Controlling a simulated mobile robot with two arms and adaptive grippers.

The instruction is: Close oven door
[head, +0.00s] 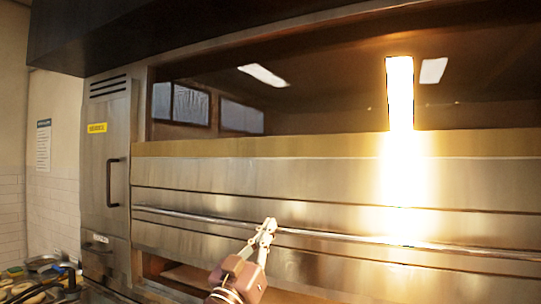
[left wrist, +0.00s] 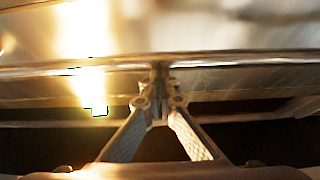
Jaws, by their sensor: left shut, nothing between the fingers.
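The oven (head: 190,172) is a wide steel unit filling most of the head view. A long horizontal handle bar (head: 330,234) runs across its lower steel front panel (head: 330,273). I cannot tell for sure how far the oven door is open. My left gripper (head: 269,226) is shut and empty, its fingertips at the bar, overlapping it in the head view. In the left wrist view the shut fingertips (left wrist: 160,75) overlap the bar (left wrist: 230,58); contact is unclear. My right gripper is in neither view.
A dark gap (head: 152,266) shows below the panel at lower left. A narrow steel side door (head: 98,160) with a dark handle stands at left. Below it, a counter holds cluttered trays and food (head: 40,270). Bright glare (head: 403,170) covers part of the oven's right side.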

